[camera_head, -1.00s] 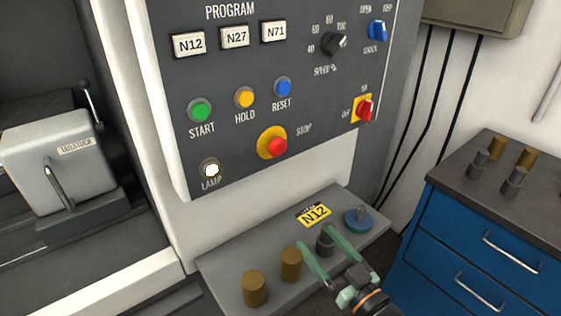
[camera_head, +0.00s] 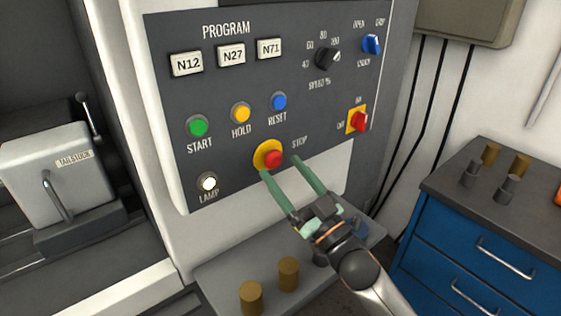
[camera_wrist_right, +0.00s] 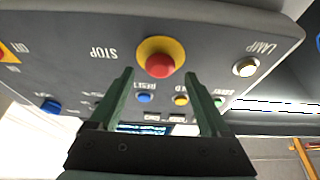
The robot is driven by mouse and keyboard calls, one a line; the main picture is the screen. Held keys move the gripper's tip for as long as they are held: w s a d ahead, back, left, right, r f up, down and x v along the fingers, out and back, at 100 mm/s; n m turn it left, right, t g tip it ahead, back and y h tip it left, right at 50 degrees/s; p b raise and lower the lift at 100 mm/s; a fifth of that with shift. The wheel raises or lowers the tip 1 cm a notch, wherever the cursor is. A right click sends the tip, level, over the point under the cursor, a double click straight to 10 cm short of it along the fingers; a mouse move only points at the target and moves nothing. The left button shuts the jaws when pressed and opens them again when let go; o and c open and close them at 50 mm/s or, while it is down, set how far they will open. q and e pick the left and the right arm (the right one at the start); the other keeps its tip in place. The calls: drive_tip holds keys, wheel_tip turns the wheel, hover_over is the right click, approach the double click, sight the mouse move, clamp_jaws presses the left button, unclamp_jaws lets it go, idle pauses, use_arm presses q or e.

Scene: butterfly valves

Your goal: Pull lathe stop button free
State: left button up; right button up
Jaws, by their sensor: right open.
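The red stop button (camera_head: 273,159) sits on a round yellow base (camera_head: 262,152) low on the dark lathe panel, with the word STOP to its right. My right gripper (camera_head: 286,166) is open and empty just below and in front of the button. In the right wrist view the stop button (camera_wrist_right: 160,64) lies beyond and between the two green fingers of the gripper (camera_wrist_right: 158,75). The fingers appear apart from the button. My left gripper is not in view.
The panel has a lit lamp button (camera_head: 208,183), a green start button (camera_head: 198,127), a yellow hold button (camera_head: 241,113) and a red switch (camera_head: 358,121). Below is a grey shelf (camera_head: 222,268) with brown cylinders (camera_head: 288,274). A blue drawer cabinet (camera_head: 470,245) stands right.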

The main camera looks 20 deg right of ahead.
drive_tip(key=shift+x, duration=1.05)
clamp_jaws()
